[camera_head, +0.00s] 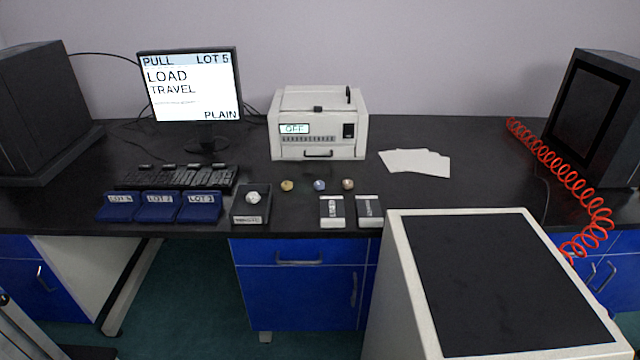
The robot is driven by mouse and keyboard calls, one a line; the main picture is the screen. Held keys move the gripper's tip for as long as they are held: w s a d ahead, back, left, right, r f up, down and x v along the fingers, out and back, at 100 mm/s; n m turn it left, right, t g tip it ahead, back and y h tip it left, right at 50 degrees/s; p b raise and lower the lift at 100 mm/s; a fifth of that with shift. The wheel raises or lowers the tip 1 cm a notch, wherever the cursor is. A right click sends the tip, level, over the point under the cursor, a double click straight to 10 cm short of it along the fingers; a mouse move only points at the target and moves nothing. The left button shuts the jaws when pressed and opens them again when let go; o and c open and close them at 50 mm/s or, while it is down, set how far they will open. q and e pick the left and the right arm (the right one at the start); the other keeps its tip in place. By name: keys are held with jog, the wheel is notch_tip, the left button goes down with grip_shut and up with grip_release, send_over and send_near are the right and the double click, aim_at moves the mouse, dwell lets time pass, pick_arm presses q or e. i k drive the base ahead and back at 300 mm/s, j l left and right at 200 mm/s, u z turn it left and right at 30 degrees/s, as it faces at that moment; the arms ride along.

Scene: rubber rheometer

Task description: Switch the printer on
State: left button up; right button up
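The printer (290,151) is a white box at the back middle of the black bench. Its small display (294,129) reads OFF. A black rocker switch (348,131) sits on the right of its front face; its exact position is too small to tell. A dark handle (318,154) is low on the front, and small dark parts stand on top. Neither of my grippers shows in the head view, and nothing touches the printer.
A monitor (190,85) and keyboard (175,177) stand left of the printer. Blue trays (157,207), small coloured pieces and two labelled blocks lie in front. White sheets (415,162) and a red coiled hose (560,170) are right. A white cabinet (400,290) stands front right.

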aim_at(349, 129)
jog(key=k+j+z, duration=0.15)
jog(key=j, duration=0.2)
jog(key=k+j+z, duration=0.2)
jog(key=j, duration=0.15)
jog(key=j+z, duration=0.15)
jog(key=j, duration=0.25)
jog(key=i+j+u, duration=0.1)
jog(key=i+u, duration=0.35)
jog(key=i, duration=0.9)
